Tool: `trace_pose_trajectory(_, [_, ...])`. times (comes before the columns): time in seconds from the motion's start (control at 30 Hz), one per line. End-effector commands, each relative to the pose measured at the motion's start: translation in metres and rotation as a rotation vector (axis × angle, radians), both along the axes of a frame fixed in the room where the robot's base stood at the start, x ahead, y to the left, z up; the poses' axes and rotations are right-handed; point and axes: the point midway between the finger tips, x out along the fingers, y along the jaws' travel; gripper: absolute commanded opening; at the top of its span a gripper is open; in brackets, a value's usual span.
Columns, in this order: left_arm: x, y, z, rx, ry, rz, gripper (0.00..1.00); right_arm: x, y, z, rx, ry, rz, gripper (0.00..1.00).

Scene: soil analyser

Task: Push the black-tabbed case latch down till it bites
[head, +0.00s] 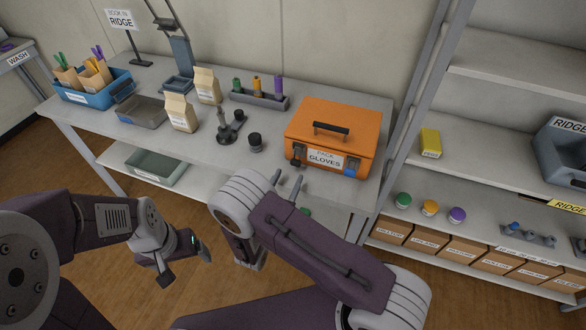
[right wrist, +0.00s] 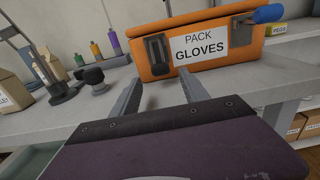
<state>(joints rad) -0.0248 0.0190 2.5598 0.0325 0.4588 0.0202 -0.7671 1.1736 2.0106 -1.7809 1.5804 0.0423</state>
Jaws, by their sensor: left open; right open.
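The orange case (head: 333,128) stands closed on the bench, with a "PACK GLOVES" label on its front. Its black-tabbed latch (right wrist: 156,52) is on the front left of the label; it also shows in the head view (head: 297,158). Whether it is fastened I cannot tell. A second latch at the front right has a blue tab (right wrist: 267,14) sticking outward. My right gripper (right wrist: 163,82) is open and empty, in front of and below the black-tabbed latch, apart from it. My left gripper (head: 186,268) is open and empty, low in front of the bench.
A black knob (head: 255,142) and a dark stand (head: 229,128) are on the bench left of the case. Paper bags (head: 181,112) and a bottle rack (head: 259,100) stand further left. A shelf unit (head: 432,153) is close on the right. The bench front before the case is clear.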

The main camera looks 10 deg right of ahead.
Motion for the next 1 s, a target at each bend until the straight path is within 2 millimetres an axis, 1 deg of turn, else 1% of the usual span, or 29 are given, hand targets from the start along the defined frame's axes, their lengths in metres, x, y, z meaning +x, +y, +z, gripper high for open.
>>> trace_pose_trajectory(0.03, [0.000,0.000,0.001,0.000,0.000,0.000,0.85,0.009,-0.008,0.000,0.001,-0.001,-0.006,0.53])
trace_pose_trajectory(0.1, [0.000,0.000,0.001,0.000,0.000,0.000,0.85,0.019,-0.015,0.000,0.000,0.000,-0.005,0.53])
trace_pose_trajectory(0.23, [0.000,0.000,0.002,0.000,0.000,0.000,0.85,0.033,-0.024,0.000,0.001,0.001,-0.003,0.53])
trace_pose_trajectory(0.33, [0.000,0.000,0.002,0.000,0.000,0.000,0.85,0.038,-0.027,0.000,0.000,0.001,-0.002,0.53])
trace_pose_trajectory(0.57, [0.000,0.000,0.002,0.000,0.000,0.000,0.85,0.039,-0.027,0.000,0.000,0.001,-0.001,0.53])
trace_pose_trajectory(0.6, [0.000,0.000,0.002,0.000,0.000,0.000,0.85,0.039,-0.027,0.000,0.000,0.001,-0.001,0.42])
trace_pose_trajectory(0.67, [0.000,0.000,0.002,0.000,0.000,0.000,0.85,0.039,-0.027,0.000,0.000,0.001,-0.001,0.25])
trace_pose_trajectory(0.7, [0.000,0.000,0.002,0.000,0.000,0.000,0.85,0.039,-0.027,0.000,0.000,0.001,-0.001,0.14])
trace_pose_trajectory(0.73, [0.000,0.000,0.002,0.000,0.000,0.000,0.85,0.039,-0.027,0.000,0.000,0.001,-0.001,0.05])
trace_pose_trajectory(0.77, [0.000,0.000,0.002,0.000,0.000,0.000,0.85,0.039,-0.027,0.000,0.000,0.001,-0.001,0.00])
trace_pose_trajectory(0.87, [0.000,0.000,-0.001,0.000,0.000,0.000,0.85,0.039,-0.027,-0.002,-0.003,-0.002,-0.001,0.00])
trace_pose_trajectory(0.93, [0.000,0.000,-0.012,0.000,0.000,0.000,0.85,0.040,-0.028,-0.009,-0.018,-0.024,-0.001,0.00])
trace_pose_trajectory(1.0, [0.000,0.000,-0.028,0.000,0.000,0.000,0.85,0.042,-0.029,-0.015,-0.046,-0.064,-0.001,0.00])
